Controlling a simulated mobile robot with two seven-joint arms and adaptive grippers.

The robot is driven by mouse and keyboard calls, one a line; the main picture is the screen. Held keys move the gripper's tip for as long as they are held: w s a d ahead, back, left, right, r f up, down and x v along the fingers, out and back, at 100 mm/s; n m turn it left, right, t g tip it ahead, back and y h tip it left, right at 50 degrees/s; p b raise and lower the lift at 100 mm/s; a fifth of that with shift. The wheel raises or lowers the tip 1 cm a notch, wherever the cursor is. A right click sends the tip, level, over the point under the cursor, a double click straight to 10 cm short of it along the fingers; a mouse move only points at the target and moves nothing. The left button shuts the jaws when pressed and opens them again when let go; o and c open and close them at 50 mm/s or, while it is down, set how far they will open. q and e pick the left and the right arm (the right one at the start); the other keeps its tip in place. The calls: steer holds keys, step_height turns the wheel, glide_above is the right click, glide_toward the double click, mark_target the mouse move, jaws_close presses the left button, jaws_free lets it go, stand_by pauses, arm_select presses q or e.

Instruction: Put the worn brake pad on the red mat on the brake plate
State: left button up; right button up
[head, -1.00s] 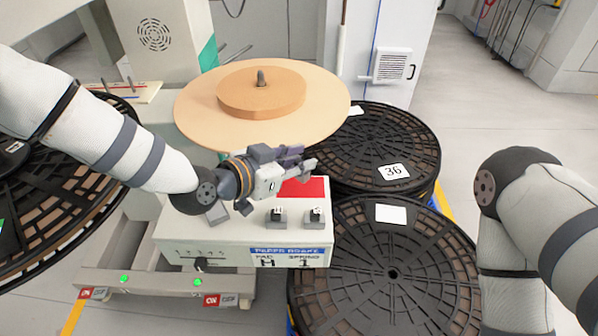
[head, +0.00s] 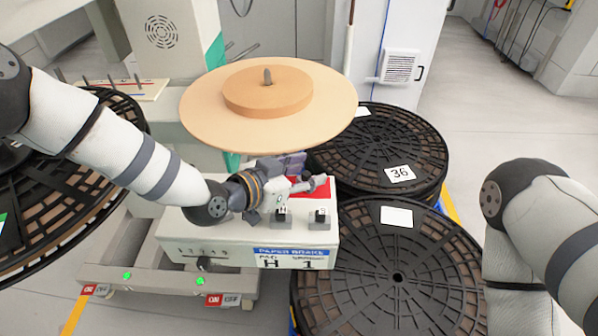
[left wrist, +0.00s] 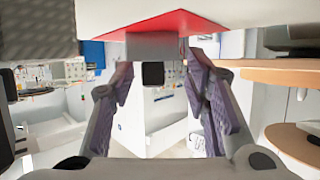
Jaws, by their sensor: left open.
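The red mat (head: 325,184) lies on top of the white brake box (head: 210,243), partly hidden by my left gripper. My left gripper (head: 312,172) is open at the mat, low over the box. In the left wrist view the red mat (left wrist: 160,23) spans the top, and a grey block with a dark face (left wrist: 152,46) shows beside it, between the open fingers (left wrist: 160,85). I cannot tell whether this block is the worn brake pad, or whether the fingers touch it. My right gripper is outside the frames.
Two small grey blocks (head: 282,221) stand on the box's front right. A large tan disc (head: 205,117) with a smaller disc and pin is behind the gripper. Black reels (head: 440,270) stand close at the right, another (head: 125,115) at the left. Open floor lies at the far right.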

arm_select(q)
steer(key=shift+s+a+r, duration=0.15)
steer(key=shift+a+r, duration=0.05)
steer(key=shift+r, duration=0.25)
steer(key=p+v, duration=0.2)
steer(key=v, duration=0.9)
steer(key=shift+s, duration=0.2)
steer(key=shift+a+f, duration=0.1)
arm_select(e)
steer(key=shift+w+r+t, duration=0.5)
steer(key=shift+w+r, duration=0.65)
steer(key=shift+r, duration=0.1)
